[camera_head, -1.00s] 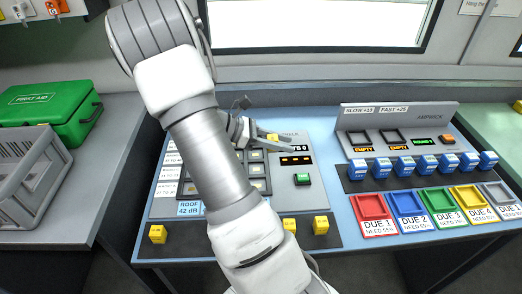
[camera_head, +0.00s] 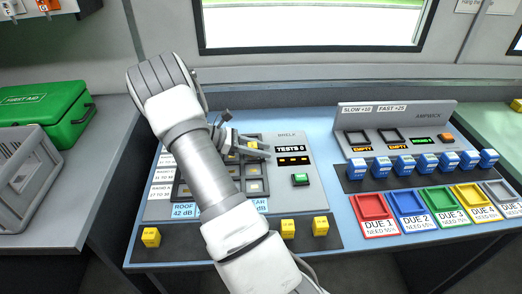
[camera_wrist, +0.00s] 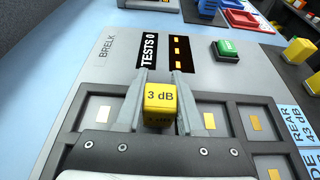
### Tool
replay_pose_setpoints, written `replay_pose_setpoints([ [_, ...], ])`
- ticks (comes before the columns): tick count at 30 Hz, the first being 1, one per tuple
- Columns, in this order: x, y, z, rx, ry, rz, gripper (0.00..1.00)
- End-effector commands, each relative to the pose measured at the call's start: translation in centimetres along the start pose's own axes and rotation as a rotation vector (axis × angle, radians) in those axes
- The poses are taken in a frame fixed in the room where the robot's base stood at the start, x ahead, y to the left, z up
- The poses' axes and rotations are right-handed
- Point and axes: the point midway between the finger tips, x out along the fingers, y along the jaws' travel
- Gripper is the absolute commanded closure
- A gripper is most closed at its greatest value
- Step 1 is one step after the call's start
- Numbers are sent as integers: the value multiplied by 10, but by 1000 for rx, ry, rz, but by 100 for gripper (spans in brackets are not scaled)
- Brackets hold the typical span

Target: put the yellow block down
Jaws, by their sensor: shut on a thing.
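The yellow block (camera_wrist: 160,98), marked 3 dB, is between the two fingers of my gripper (camera_wrist: 161,82) in the wrist view, and they are shut on it. In the head view my gripper (camera_head: 256,148) is over the upper right part of the BRELK panel (camera_head: 295,208), and the block (camera_head: 252,146) shows in part. The block is over the grid of square recesses (camera_head: 254,186), near its top edge. I cannot tell whether it touches the panel. My arm hides much of the grid's left side.
Several yellow blocks (camera_head: 151,237) stand on the dark front strip. A green button (camera_head: 300,180) and a display (camera_head: 296,160) lie right of the grid. Further right are blue blocks (camera_head: 405,165) and coloured DUE trays (camera_head: 406,203). A green first aid case (camera_head: 45,115) stands left.

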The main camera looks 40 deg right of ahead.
Motion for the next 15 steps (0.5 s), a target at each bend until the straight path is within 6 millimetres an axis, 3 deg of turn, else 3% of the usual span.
replay_pose_setpoints([
  [9,1,0,-2,1,0,1,100],
  [10,0,0,-2,1,1,1,58],
  [14,0,0,-1,1,1,1,34],
  [15,0,0,-1,1,1,1,33],
])
